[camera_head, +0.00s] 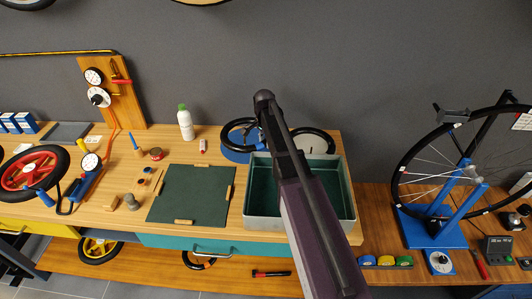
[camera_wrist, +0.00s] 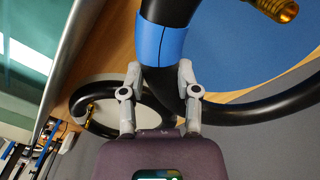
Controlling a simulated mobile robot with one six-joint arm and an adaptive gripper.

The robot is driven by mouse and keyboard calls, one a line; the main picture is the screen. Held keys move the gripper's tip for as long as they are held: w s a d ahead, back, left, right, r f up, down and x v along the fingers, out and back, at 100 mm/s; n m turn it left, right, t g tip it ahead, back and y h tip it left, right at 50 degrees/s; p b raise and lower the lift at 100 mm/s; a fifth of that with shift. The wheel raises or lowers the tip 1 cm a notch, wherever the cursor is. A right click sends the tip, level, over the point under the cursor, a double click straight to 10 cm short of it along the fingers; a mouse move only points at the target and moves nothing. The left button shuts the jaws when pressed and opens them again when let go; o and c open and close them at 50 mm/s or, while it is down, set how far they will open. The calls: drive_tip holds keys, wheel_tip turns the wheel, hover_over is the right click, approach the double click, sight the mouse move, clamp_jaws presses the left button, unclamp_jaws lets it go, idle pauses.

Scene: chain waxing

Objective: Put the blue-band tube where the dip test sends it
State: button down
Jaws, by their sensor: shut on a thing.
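The blue-band tube is a black ring with a blue band (camera_wrist: 163,43) and a brass valve (camera_wrist: 277,10), large in the wrist view. My gripper (camera_wrist: 158,78) is shut on its black part beside the band. In the head view the tube (camera_head: 227,131) shows at the blue disc (camera_head: 238,156), left of my arm; my arm hides the gripper there. I cannot tell whether the tube touches the disc. The grey-walled dip tank (camera_head: 248,200) with dark green water stands in front of the disc. A second black tube (camera_head: 328,137) lies on a pale round base to the right.
A dark green mat (camera_head: 190,195) with wooden corner blocks lies left of the tank. A white bottle with a green cap (camera_head: 185,122) and small workshop parts stand further left. A wheel in a blue truing stand (camera_head: 430,228) is on the right. The wall is close behind.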

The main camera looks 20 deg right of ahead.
drive_tip(key=shift+f, duration=0.1)
idle(0.3)
wheel_tip(320, 180, down, 4)
drive_tip(key=b, duration=0.4)
drive_tip(key=shift+w+f+b, duration=0.15)
drive_tip(key=shift+f+b, duration=0.15)
drive_tip(key=shift+b, duration=0.1)
drive_tip(key=shift+d, duration=0.1)
drive_tip(key=shift+c, duration=1.7)
unclamp_jaws()
drive_tip(key=shift+r, duration=0.2)
wheel_tip(320, 180, up, 12)
drive_tip(key=p, duration=1.2)
drive_tip(key=shift+w+f, duration=0.15)
